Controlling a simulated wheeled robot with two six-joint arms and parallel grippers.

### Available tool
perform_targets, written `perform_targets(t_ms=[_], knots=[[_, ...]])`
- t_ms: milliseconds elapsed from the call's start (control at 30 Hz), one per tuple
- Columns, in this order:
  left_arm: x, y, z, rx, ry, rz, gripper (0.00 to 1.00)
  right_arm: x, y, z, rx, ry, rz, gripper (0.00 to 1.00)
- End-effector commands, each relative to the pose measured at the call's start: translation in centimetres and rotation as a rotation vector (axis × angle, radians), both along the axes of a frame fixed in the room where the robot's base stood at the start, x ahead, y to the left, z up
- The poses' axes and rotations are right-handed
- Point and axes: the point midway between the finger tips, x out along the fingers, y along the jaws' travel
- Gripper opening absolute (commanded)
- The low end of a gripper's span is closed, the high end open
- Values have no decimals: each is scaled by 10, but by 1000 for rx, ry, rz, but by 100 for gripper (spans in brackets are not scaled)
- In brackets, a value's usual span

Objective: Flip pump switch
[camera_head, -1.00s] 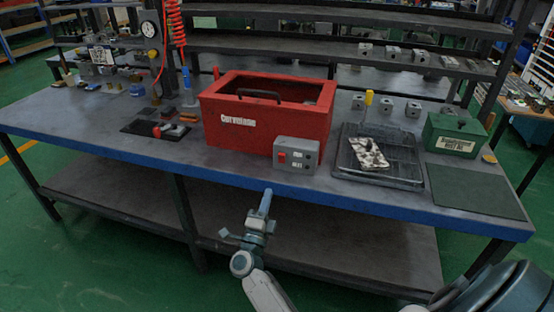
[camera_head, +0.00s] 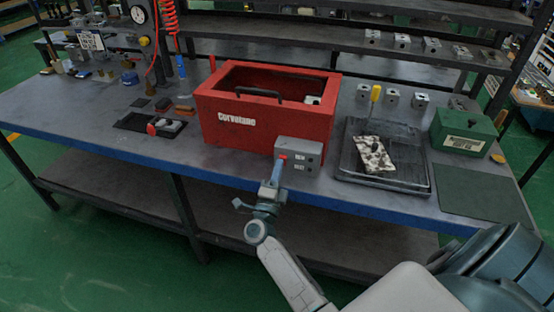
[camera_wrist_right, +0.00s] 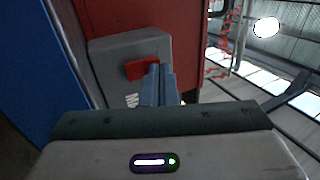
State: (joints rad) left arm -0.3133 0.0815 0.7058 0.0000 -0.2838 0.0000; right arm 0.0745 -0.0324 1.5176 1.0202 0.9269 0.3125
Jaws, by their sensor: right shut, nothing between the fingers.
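My left gripper is not in view.
A dark tray (camera_head: 425,187) with a speckled block (camera_head: 374,155) lies right of the bin. A green box (camera_head: 462,132) stands farther right. A black mat with small parts lies left. The blue table edge (camera_head: 225,179) runs below the switch box.

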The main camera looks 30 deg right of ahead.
Motion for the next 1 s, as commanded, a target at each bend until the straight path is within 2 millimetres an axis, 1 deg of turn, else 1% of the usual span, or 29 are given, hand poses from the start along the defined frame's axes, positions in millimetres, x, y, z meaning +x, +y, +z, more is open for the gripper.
perform_targets(t_ms=[100,467,567,700,767,867,1000], knots=[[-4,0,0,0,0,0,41,-1,-2,2,0,0,0,0],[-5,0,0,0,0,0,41,-1,-2,2,1,0,-1,0],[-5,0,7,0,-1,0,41,0,-3,6,9,9,0,0],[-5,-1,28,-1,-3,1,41,2,-6,14,47,39,-1,0],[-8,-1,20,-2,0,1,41,2,-6,6,50,43,-1,0],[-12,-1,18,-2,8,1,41,2,-6,6,50,42,-1,0],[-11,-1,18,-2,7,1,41,2,-4,5,50,42,-1,0]])
